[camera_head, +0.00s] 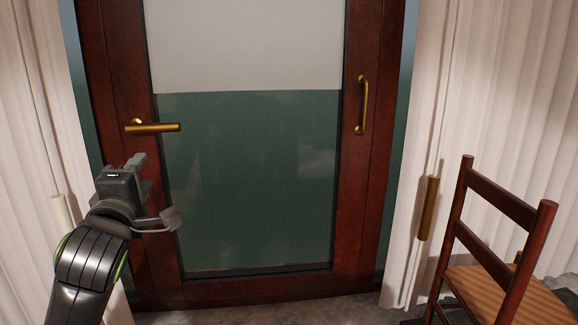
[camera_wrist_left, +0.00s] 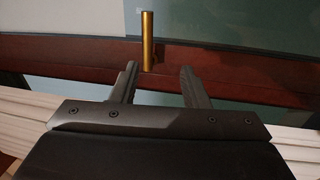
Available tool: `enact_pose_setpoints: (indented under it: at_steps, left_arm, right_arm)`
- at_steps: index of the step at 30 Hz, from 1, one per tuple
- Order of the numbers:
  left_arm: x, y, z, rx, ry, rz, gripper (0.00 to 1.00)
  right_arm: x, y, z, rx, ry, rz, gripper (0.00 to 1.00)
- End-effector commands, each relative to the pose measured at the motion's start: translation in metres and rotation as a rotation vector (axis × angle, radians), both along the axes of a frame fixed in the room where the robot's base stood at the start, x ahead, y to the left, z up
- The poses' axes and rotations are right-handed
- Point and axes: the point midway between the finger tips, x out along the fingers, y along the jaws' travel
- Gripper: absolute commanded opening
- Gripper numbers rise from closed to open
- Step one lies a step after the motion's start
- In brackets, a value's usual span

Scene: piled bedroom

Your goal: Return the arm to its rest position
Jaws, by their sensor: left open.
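My left gripper (camera_head: 138,165) is raised in front of the left side of a dark red wooden door (camera_head: 360,210), below its brass lever handle (camera_head: 155,127). In the left wrist view the gripper (camera_wrist_left: 158,80) has its two fingers spread apart with nothing between them. The brass handle (camera_wrist_left: 147,40) shows just beyond the fingertips there, apart from them as far as I can tell. My right gripper is in neither view.
The door has a dark glass pane (camera_head: 255,180) with a pale blind (camera_head: 245,45) and a brass pull handle (camera_head: 362,105) on the right. White curtains (camera_head: 500,90) hang on both sides. A wooden chair (camera_head: 495,215) stands at the lower right. Bare floor shows before the door.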

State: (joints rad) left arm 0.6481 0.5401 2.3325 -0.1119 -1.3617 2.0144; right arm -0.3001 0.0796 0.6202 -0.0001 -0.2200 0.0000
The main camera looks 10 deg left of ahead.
Motion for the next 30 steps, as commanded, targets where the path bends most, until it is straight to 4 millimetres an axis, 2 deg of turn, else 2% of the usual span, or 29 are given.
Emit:
enact_pose_setpoints:
  at_steps: [4, 8, 12, 14, 18, 21, 24, 30]
  left_arm:
    - [-0.004, 0.003, -0.076, 0.156, 0.208, 0.018, 0.41]
    - [-0.021, 0.007, -0.159, 0.354, 0.445, 0.004, 0.41]
    - [-0.056, 0.008, -0.24, 0.565, 0.688, -0.061, 0.41]
    - [-0.075, 0.008, -0.273, 0.652, 0.787, -0.102, 0.41]
    - [-0.128, 0.006, -0.341, 0.849, 1.0, -0.235, 0.41]
    - [-0.171, 0.003, -0.382, 0.978, 1.136, -0.357, 0.41]
    - [-0.213, 0.0, -0.412, 1.089, 1.237, -0.484, 0.41]
    - [-0.283, -0.009, -0.45, 1.241, 1.364, -0.723, 0.41]
  right_arm:
    - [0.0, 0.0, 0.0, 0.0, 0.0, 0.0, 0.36]
    - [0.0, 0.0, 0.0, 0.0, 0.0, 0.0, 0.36]
    - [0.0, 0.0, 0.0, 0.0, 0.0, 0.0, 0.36]
    - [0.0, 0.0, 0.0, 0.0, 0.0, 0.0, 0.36]
    - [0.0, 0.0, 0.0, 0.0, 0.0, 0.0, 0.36]
    - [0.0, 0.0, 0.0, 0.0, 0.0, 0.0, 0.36]
    - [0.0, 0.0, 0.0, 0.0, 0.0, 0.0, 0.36]
    - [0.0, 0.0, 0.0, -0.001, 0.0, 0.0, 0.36]
